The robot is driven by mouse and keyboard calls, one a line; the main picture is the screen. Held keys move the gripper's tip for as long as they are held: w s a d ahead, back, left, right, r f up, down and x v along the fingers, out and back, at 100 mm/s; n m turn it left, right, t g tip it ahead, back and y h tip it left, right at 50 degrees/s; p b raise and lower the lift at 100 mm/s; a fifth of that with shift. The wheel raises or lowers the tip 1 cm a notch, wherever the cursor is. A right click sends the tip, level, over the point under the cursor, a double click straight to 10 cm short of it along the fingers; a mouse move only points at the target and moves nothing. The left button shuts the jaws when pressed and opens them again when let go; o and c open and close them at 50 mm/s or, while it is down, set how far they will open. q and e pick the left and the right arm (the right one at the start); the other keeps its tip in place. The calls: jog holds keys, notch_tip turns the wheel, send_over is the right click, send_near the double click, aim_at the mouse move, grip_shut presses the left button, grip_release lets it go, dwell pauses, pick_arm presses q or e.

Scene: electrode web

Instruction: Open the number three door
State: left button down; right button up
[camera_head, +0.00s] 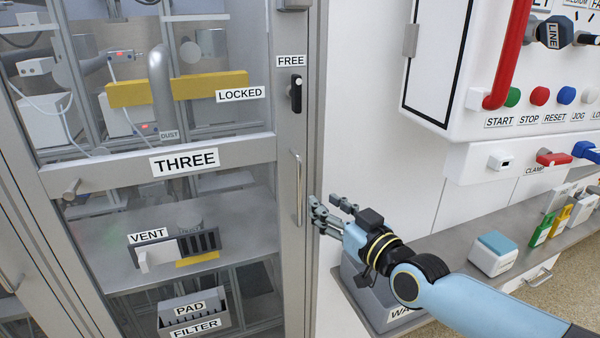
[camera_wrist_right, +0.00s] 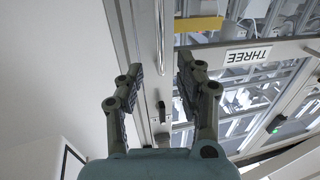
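The door labelled THREE (camera_head: 110,178) is a glazed panel in a grey metal frame and looks shut. Its slim vertical bar handle (camera_head: 298,188) is on the right side of the frame. Above it a black latch (camera_head: 296,93) stands upright below the FREE label, with the LOCKED label to its left. My right gripper (camera_head: 327,207) is just right of the handle, apart from it, open and empty. In the right wrist view, the gripper (camera_wrist_right: 163,72) has its fingers spread, with the handle (camera_wrist_right: 161,38) appearing beyond and between the tips. My left gripper is out of view.
A white control panel (camera_head: 470,100) with a red bar (camera_head: 511,50) and coloured buttons is at the upper right. Below it a grey shelf (camera_head: 455,270) bears a white-and-teal box (camera_head: 493,255). A grey bin (camera_head: 372,300) stands under my right gripper, close to the door frame.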

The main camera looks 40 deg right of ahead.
aim_at(301, 186)
jog(key=w+b, duration=0.1)
jog(key=w, duration=0.2)
jog(key=w+b, duration=0.1)
jog(key=w, duration=0.2)
jog(key=w+b, duration=0.1)
jog(key=w, duration=0.2)
jog(key=shift+d+f, duration=0.15)
jog(key=shift+f, duration=0.15)
jog(key=shift+w+r, duration=0.1)
jog(key=shift+w, duration=0.55)
grip_shut()
